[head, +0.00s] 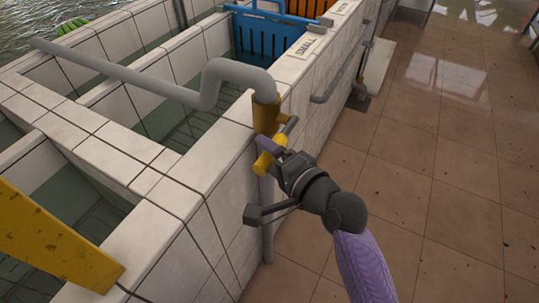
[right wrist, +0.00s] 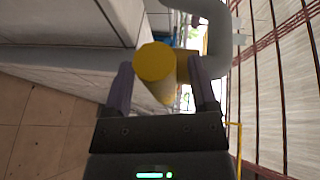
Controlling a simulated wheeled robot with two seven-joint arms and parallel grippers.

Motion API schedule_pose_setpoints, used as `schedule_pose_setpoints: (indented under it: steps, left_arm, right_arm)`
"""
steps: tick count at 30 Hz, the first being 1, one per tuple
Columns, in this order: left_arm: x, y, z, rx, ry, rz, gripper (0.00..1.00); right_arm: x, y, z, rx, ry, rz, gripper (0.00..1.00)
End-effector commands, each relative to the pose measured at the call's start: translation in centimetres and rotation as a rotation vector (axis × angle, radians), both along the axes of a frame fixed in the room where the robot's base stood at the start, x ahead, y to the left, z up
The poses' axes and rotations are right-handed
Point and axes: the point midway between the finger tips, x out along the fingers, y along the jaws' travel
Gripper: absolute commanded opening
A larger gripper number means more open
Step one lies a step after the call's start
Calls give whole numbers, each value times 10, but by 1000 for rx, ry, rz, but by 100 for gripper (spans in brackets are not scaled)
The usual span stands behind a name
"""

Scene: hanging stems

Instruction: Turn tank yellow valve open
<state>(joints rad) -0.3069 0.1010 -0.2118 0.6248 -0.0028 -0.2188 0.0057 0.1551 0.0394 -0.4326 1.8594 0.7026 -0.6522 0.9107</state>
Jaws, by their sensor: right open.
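The yellow valve (head: 265,114) sits on the grey pipe (head: 130,76) at the outer corner of the tiled tank wall. Its yellow cylindrical handle (head: 265,162) shows low beside the valve body. My right gripper (head: 275,153) is at the handle, coming from the lower right. In the right wrist view, the round yellow end (right wrist: 155,62) lies between the two purple fingers of my right gripper (right wrist: 161,82), which are apart. Whether a finger touches it I cannot tell. My left gripper is not in view.
White-tiled tanks (head: 190,165) with dividing walls fill the left side. A blue slatted panel (head: 262,38) and an orange one (head: 304,7) stand at the back. A yellow beam (head: 55,242) crosses the lower left. The brown tiled floor (head: 450,170) on the right is clear.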

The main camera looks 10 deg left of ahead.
Motion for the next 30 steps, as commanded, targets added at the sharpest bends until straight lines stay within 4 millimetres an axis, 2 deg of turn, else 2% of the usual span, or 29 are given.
schedule_pose_setpoints:
  steps: [4, 14, 30]
  left_arm:
    - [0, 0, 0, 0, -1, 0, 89]
    - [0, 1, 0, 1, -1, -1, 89]
    - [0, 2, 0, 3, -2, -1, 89]
  right_arm:
    - [0, 0, 0, 0, 0, 0, 72]
    - [0, 0, 0, 0, 0, -1, 2]
    - [0, -1, -1, -2, 1, -1, 0]
